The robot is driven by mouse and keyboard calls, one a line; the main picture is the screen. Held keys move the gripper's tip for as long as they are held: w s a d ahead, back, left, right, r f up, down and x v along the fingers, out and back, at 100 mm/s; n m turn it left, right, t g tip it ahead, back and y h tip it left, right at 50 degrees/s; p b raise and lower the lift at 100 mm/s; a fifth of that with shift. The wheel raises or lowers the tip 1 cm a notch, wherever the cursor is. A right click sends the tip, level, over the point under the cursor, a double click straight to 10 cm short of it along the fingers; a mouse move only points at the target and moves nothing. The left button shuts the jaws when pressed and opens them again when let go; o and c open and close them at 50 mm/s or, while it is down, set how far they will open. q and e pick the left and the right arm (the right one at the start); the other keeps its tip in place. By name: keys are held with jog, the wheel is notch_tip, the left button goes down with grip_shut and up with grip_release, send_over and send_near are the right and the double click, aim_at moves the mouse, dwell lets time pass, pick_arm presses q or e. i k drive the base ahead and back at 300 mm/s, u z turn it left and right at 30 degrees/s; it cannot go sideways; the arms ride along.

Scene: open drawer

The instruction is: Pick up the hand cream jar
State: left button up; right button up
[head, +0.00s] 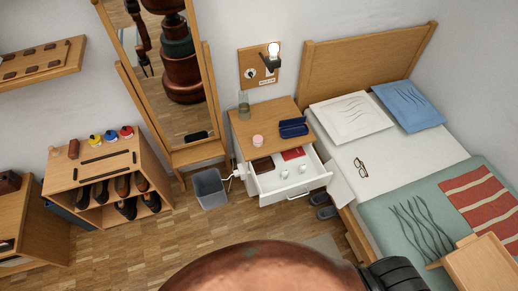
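A small pink jar (258,141), which looks like the hand cream jar, stands on top of the wooden nightstand (247,124). It is near the front edge, left of an open dark blue case (293,128). Its label is too small to read. The nightstand's white drawer (297,189) is pulled open below, with a dark brown item, a red item and small white items inside.
A clear glass bottle or vase (244,105) stands at the nightstand's back left. A grey bin (210,188) is on the floor left of the drawer, and dark slippers (325,205) lie to its right. The bed (352,150) is on the right. Wooden floor in front is clear.

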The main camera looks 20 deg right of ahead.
aim_at(257, 140)
jog(key=u, duration=1.05)
jog(key=i, duration=0.85)
jog(key=z, duration=1.7)
